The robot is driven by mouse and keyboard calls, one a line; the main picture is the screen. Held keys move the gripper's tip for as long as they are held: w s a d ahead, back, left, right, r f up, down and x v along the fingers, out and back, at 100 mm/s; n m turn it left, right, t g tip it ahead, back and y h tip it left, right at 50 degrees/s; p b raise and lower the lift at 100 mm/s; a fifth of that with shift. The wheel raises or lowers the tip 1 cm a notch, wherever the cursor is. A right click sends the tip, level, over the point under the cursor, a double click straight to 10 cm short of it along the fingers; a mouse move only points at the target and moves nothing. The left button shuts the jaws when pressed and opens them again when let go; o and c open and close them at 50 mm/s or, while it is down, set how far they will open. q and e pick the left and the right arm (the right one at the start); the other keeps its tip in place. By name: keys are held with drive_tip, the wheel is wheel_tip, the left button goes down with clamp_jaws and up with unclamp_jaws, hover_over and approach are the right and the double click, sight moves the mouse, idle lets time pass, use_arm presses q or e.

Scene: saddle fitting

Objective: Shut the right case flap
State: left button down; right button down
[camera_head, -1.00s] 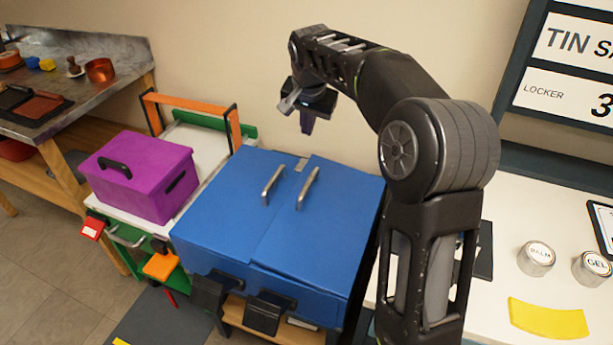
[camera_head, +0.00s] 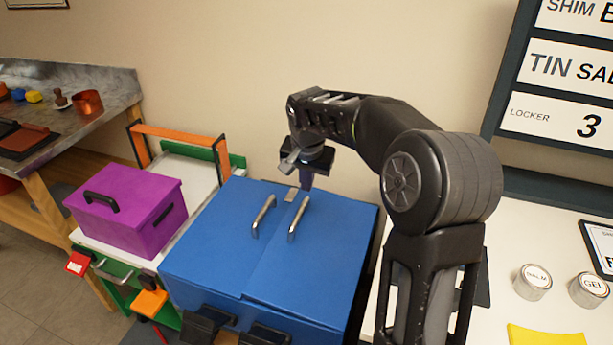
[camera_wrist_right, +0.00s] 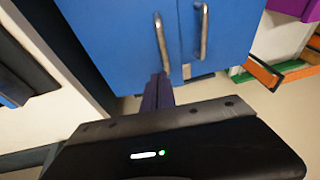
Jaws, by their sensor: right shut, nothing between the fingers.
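The blue case has a left flap (camera_head: 220,229) and a right flap (camera_head: 322,248), each with a silver bar handle. The right flap lies down flat or nearly flat; I cannot tell whether a small gap is left at its front edge. My right gripper (camera_head: 305,184) is shut and empty, pointing down at the back edge of the case, behind the right flap's handle (camera_head: 298,219). In the right wrist view its purple fingers (camera_wrist_right: 158,92) show close to the right flap's handle (camera_wrist_right: 161,42); contact is unclear. My left gripper is out of view.
A purple box (camera_head: 125,208) with a black handle stands left of the case. A white counter (camera_head: 545,240) with two tins and a yellow piece is at the right. The wall is close behind the case. Black parts (camera_head: 207,322) stick out at the case front.

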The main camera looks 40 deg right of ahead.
sight(298, 212)
drive_tip(key=x, duration=0.3)
drive_tip(key=a+x, duration=0.1)
drive_tip(key=x, duration=0.5)
drive_tip(key=shift+w+a+f, duration=0.1)
drive_tip(key=shift+f, duration=0.15)
drive_tip(key=f, duration=0.1)
drive_tip(key=b, duration=0.1)
drive_tip(key=w+f, duration=0.1)
drive_tip(key=shift+a+f+b, duration=0.3)
drive_tip(key=shift+a, duration=0.1)
drive_tip(key=shift+w+a+f, duration=0.15)
drive_tip(key=shift+w+f, duration=0.1)
drive_tip(key=shift+f, duration=0.05)
drive_tip(key=shift+s+r, duration=0.1)
drive_tip(key=shift+r, duration=0.1)
